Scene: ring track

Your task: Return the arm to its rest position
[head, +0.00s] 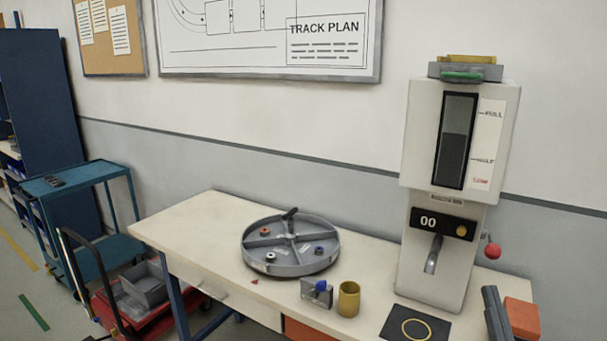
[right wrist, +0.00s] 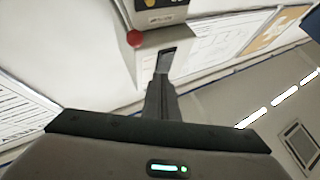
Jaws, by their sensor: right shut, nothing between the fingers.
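My right gripper (head: 493,300) shows at the lower right of the head view, its dark fingers pointing up in front of the orange-red box. In the right wrist view its fingers (right wrist: 166,62) are closed together with nothing between them. They point toward the white dispenser and its red ball knob (right wrist: 135,38). My left gripper is not in view.
The white dispenser (head: 416,145) stands at the table's right, beside my right gripper. A black mat with a yellow ring (head: 415,328), a yellow cup (head: 348,299), and a round grey divided tray (head: 290,268) are on the table (head: 190,228). An orange-red box (head: 523,318) is at right.

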